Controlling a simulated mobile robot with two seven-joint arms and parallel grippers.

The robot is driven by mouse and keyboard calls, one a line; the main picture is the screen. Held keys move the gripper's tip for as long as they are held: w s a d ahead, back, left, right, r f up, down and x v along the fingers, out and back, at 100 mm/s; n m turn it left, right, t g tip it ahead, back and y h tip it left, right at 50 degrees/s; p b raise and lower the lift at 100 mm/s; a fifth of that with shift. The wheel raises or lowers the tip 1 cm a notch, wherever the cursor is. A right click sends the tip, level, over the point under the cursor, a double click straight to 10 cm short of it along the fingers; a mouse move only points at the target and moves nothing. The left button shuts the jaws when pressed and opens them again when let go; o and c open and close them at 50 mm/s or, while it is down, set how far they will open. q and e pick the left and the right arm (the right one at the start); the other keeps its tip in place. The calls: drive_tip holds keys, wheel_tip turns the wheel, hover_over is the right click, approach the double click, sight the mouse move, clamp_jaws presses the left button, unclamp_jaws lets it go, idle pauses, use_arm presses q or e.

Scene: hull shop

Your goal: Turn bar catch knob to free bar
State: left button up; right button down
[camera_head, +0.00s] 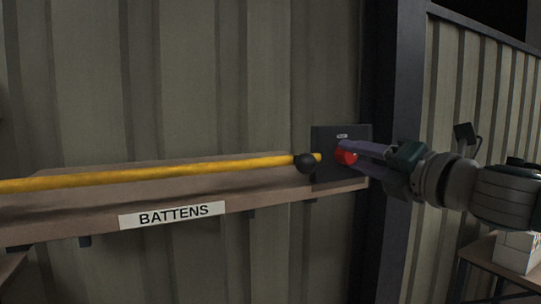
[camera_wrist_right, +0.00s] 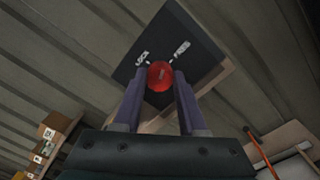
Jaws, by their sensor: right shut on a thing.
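The bar catch knob (camera_head: 346,156) is red and round, on a dark plate (camera_head: 326,133) at the right end of the shelf. My right gripper (camera_head: 350,151) is shut on the knob, one finger on each side. The yellow bar (camera_head: 150,175) runs across the shelf front, and its right end with a black ball (camera_head: 306,163) is at the plate. My left gripper is not in view.
The shelf (camera_head: 70,225) carries a BATTENS label (camera_head: 172,215) and is fixed to a corrugated wall. A dark post (camera_head: 393,80) stands right of the plate. A table with a white box (camera_head: 519,252) is at the lower right.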

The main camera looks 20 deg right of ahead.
drive_tip(key=m, duration=0.5)
idle(0.5)
drive_tip(key=shift+c, duration=2.3)
unclamp_jaws()
drive_tip(key=shift+s+f, duration=0.2)
drive_tip(key=shift+s, duration=0.25)
drive_tip(key=s+b, duration=0.4)
drive_tip(key=s, duration=0.5)
drive_tip(key=shift+d, duration=0.35)
